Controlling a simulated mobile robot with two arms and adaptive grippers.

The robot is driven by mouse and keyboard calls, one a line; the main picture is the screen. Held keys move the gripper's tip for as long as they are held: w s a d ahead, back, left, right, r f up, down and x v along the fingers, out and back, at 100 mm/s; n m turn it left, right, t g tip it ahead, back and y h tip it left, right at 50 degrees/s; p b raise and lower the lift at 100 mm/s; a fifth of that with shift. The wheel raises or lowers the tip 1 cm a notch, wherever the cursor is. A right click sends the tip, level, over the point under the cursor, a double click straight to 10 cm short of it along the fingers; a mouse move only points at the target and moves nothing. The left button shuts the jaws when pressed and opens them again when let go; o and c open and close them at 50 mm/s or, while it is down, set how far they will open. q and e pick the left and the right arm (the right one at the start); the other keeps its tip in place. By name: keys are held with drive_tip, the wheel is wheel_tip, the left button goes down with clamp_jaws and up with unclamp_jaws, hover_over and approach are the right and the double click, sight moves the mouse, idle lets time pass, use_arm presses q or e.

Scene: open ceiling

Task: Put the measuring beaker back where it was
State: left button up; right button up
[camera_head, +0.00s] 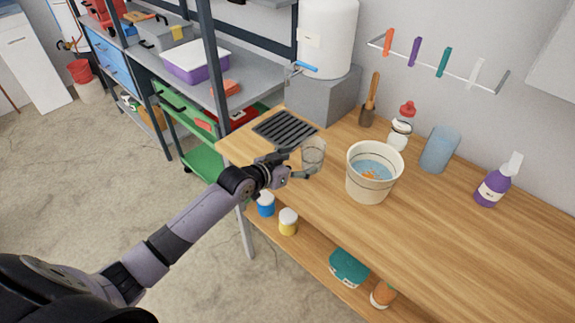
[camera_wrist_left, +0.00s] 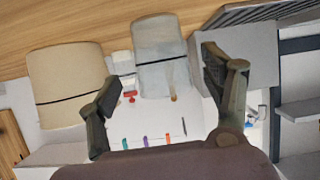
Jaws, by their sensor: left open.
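The measuring beaker (camera_head: 314,152) is a clear, greyish see-through vessel. It stands upright on the wooden worktop (camera_head: 437,226), just right of the black drain grate. In the left wrist view the beaker (camera_wrist_left: 160,50) shows upside down, between and beyond the two fingers. My left gripper (camera_head: 296,164) is open at the beaker's left side, with its fingers spread toward it. In the left wrist view the gripper (camera_wrist_left: 165,95) shows a clear gap between its fingers; I cannot tell whether either finger touches the glass. My right gripper is not in view.
A cream bucket (camera_head: 367,192) with water stands right of the beaker. The drain grate (camera_head: 285,130) lies to its left, below the white water tank (camera_head: 327,37). A red-capped bottle (camera_head: 401,127), a blue container (camera_head: 440,149) and a purple spray bottle (camera_head: 494,185) stand behind. The front right worktop is clear.

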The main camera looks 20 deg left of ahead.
use_arm(q)
drive_tip(key=v, duration=0.5)
idle(0.3)
